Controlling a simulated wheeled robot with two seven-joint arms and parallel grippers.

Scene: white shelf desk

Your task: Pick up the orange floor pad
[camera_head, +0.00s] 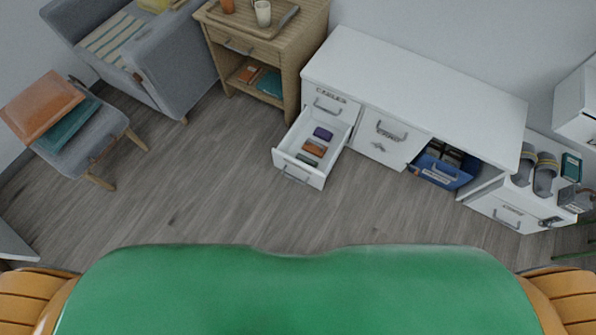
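The orange pad (44,104) is a flat, squarish cushion at the far left. It lies tilted in the picture on top of a teal pad (70,124), which rests on a grey stool (92,150) with wooden legs. The orange pad's left part reaches past the teal pad. Neither of my grippers is in view. Only my green body and orange shoulder parts show along the bottom edge.
A grey armchair (185,60) stands beside the stool, with a wooden cabinet (262,50) to its right. A white desk (420,80) has an open drawer (312,150) jutting out. A blue bin (440,172) sits under the desk. The wooden floor (190,205) is clear.

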